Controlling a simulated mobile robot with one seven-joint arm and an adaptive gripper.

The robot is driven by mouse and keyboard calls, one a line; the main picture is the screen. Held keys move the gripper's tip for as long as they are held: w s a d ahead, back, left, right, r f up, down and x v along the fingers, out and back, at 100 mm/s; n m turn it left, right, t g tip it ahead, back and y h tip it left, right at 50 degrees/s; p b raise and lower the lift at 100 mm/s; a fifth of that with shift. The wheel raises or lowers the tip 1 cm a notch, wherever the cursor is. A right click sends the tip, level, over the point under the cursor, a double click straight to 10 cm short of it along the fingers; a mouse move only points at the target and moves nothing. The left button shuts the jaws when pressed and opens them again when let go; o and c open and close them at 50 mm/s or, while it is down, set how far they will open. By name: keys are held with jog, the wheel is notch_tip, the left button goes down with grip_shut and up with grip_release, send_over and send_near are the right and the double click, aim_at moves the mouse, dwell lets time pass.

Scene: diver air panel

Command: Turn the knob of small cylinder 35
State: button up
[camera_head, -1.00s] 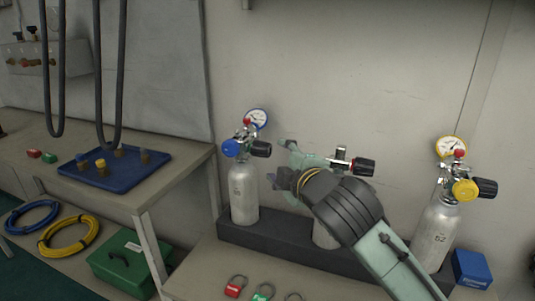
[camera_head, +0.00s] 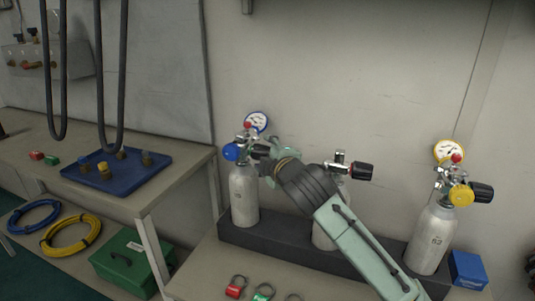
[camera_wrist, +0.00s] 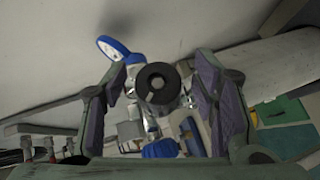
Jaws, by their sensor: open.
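Three silver small cylinders stand in a row: the left one (camera_head: 244,195), the middle one (camera_head: 323,232), mostly behind my arm, and the right one (camera_head: 431,238). Their numbers are too small to read surely, so I cannot tell which is 35. The left cylinder carries a blue knob (camera_head: 231,152), a black knob (camera_head: 260,151) and a blue-rimmed gauge (camera_head: 256,121). My gripper (camera_head: 274,154) is at the left cylinder's black knob. In the wrist view that black knob (camera_wrist: 157,84) sits between the open fingers of my gripper (camera_wrist: 162,72), with gaps at both sides.
A dark rack (camera_head: 268,236) holds the cylinders. The middle cylinder's black knob (camera_head: 361,171) is close to my arm. The right cylinder has a yellow knob (camera_head: 461,195). A blue box (camera_head: 468,269) stands at right, a blue tray (camera_head: 125,184) at left. Padlocks (camera_head: 236,287) lie in front.

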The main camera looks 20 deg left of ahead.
jog(key=shift+c, duration=0.4)
jog(key=c, duration=1.1)
jog(key=shift+r+p, duration=0.2)
jog(key=shift+p, duration=0.3)
